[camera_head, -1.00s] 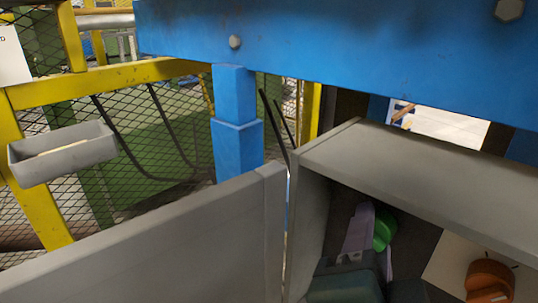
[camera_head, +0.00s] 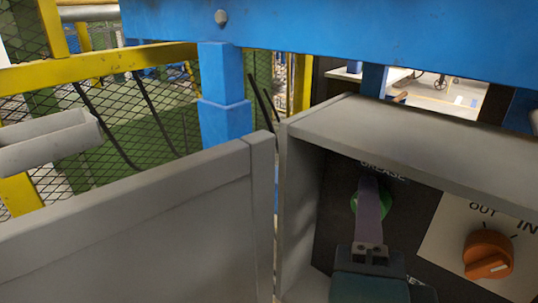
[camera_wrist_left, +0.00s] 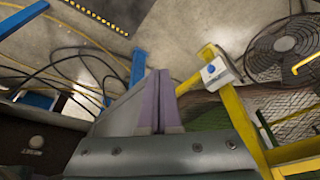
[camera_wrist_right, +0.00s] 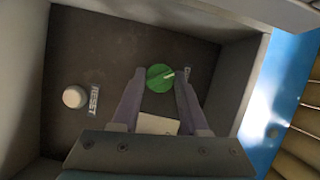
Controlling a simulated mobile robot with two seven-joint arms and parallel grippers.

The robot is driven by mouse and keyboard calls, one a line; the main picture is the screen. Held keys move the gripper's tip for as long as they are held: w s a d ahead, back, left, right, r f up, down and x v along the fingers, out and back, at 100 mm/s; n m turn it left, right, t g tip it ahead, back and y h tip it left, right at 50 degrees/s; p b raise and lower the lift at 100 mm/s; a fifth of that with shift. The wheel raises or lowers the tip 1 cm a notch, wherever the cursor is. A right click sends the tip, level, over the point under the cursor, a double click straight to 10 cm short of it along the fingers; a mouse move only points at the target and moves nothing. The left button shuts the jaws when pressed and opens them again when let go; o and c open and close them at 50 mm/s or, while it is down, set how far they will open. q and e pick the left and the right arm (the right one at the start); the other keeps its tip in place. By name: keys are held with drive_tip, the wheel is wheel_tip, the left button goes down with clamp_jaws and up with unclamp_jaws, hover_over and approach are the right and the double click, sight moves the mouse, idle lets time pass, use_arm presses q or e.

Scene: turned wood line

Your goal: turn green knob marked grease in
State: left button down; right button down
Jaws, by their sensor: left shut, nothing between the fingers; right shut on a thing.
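The green knob (camera_head: 356,203) sits on the dark panel inside a grey box, under the label GREASE (camera_head: 383,169). My right gripper (camera_head: 370,190) reaches into the box and partly hides the knob. My left gripper (camera_wrist_left: 158,76) shows in the left wrist view, shut and empty, away from the panel.
An orange knob (camera_head: 488,253) marked OUT and IN is right of the green one. A white RESET button (camera_wrist_right: 75,97) is on the same panel. The box's grey walls (camera_head: 300,215) and top (camera_head: 410,130) enclose the arm closely. A grey door (camera_head: 150,220) stands open at left.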

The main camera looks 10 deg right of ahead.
drive_tip(key=shift+f+m+t+b, duration=0.15)
drive_tip(key=shift+m+t+b, duration=0.25)
drive_tip(key=shift+m+b, duration=0.3)
drive_tip(key=shift+c, duration=2.1)
unclamp_jaws()
drive_tip(key=p+v, duration=0.1)
drive_tip(key=v, duration=0.9)
drive_tip(key=shift+w, duration=0.1)
